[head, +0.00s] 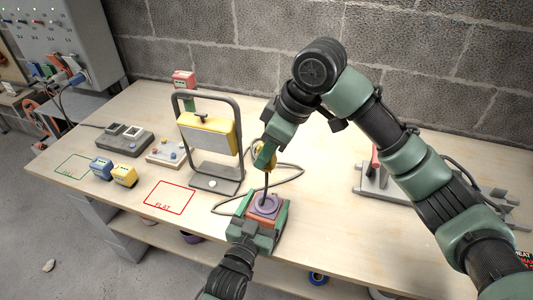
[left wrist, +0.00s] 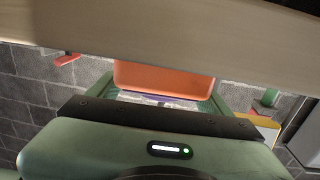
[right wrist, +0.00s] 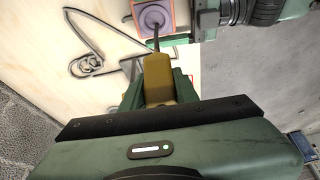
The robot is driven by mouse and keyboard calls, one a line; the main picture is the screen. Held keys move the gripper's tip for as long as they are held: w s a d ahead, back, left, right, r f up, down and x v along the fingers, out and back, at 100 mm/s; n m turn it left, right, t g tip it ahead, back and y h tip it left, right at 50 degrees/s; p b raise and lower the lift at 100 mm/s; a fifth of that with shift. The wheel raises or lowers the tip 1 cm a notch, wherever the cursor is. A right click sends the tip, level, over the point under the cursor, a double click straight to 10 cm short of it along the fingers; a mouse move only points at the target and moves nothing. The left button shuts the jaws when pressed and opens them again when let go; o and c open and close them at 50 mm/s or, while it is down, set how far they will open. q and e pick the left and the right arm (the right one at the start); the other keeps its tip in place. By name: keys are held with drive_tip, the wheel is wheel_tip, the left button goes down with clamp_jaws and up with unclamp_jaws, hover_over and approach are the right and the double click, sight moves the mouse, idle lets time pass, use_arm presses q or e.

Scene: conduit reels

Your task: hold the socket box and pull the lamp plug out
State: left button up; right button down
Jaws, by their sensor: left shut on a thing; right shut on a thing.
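The socket box (head: 254,214) is orange-red with a round purple socket (head: 265,203) on top, at the table's front edge. My left gripper (head: 261,218) is shut on it, a finger on each side; its orange wall (left wrist: 160,78) shows in the left wrist view. The yellow lamp plug (right wrist: 158,78) is in my right gripper (head: 266,154), which is shut on it above the box. A thin dark rod spans from plug to socket; I cannot tell whether its tip is inside. The yellow work lamp (head: 209,136) stands on a grey frame behind left, its cable (head: 290,179) looped on the table.
Blue (head: 101,167) and yellow (head: 124,176) blocks, a grey switch unit (head: 124,139) and a red-outlined FLAT mark (head: 169,198) lie to the left. A grey bracket fixture (head: 375,182) stands right, partly behind my right arm. A block wall closes the back.

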drive_tip(key=shift+r, duration=0.25)
drive_tip(key=shift+r, duration=2.35)
use_arm(q)
drive_tip(key=o, duration=1.6)
drive_tip(key=shift+s, duration=0.1)
drive_tip(key=v, duration=1.2)
